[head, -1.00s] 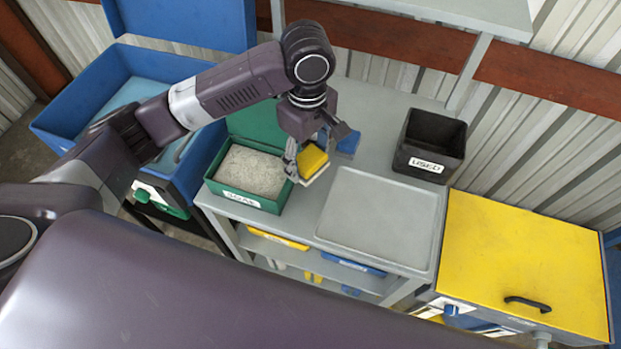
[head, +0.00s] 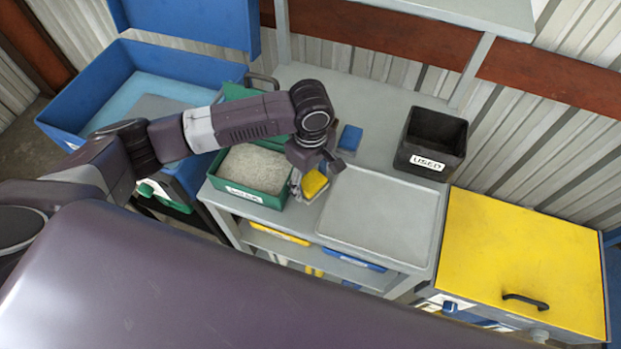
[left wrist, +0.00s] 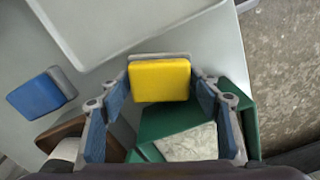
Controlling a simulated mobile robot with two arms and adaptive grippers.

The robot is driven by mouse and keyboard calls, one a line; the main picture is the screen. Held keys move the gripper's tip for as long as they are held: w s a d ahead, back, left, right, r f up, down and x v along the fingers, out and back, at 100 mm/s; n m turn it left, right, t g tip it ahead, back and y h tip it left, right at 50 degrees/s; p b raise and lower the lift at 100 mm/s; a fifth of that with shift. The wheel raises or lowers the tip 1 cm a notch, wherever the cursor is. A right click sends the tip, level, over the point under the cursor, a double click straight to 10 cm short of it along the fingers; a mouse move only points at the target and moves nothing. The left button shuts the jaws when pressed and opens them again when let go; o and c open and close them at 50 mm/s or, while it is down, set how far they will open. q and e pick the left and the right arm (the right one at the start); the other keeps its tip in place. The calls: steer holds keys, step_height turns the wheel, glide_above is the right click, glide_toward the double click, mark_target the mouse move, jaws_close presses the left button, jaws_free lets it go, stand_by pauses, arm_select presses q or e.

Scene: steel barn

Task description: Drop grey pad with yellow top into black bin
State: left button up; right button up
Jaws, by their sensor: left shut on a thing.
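The grey pad with yellow top (head: 314,183) is between the fingers of my left gripper (head: 308,184), just right of the green box and by the left edge of the grey tray. In the left wrist view the yellow face of the pad (left wrist: 160,81) shows between the two blue-lined fingertips (left wrist: 160,88), with a strip of its grey part behind it. My left gripper is shut on the pad. The black bin (head: 431,145), labelled USED, stands at the back right of the grey bench, apart from the gripper. It looks empty. My right gripper is not in view.
An open green box (head: 252,171) with grainy grey contents stands left of the pad. A blue-topped pad (head: 350,138) lies behind the bare grey tray (head: 378,215). A yellow-lidded case (head: 525,258) stands at right, a blue bin (head: 83,95) at left.

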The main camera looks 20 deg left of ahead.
arm_select(q)
steer(key=o, duration=1)
steer(key=shift+f, duration=0.1)
steer(key=shift+o, duration=0.2)
